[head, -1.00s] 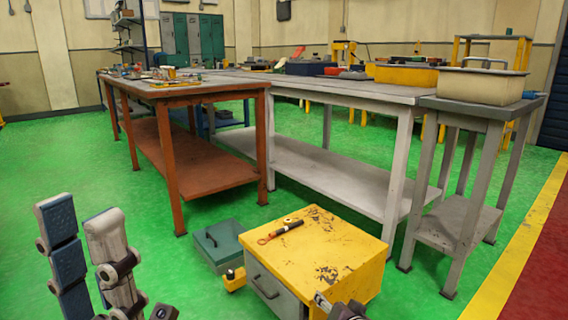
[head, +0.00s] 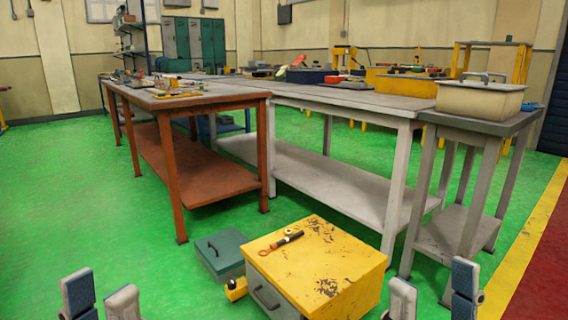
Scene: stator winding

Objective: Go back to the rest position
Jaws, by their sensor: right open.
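My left gripper (head: 102,296) shows at the bottom left of the head view, its two fingers pointing up and apart with nothing between them. My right gripper (head: 432,297) shows at the bottom right, also with its fingers apart and empty. Both are low in the picture, on either side of the yellow cabinet (head: 345,262), and neither appears to touch anything. The lower parts of both grippers are cut off by the bottom edge.
A wrench-like tool (head: 281,243) and a small ring lie on the cabinet. A green box (head: 219,252) and a small yellow item (head: 236,289) stand left of it. Behind are a rusty-orange workbench (head: 205,178), a grey workbench (head: 330,185) and a side table (head: 450,228). Green floor is clear at left.

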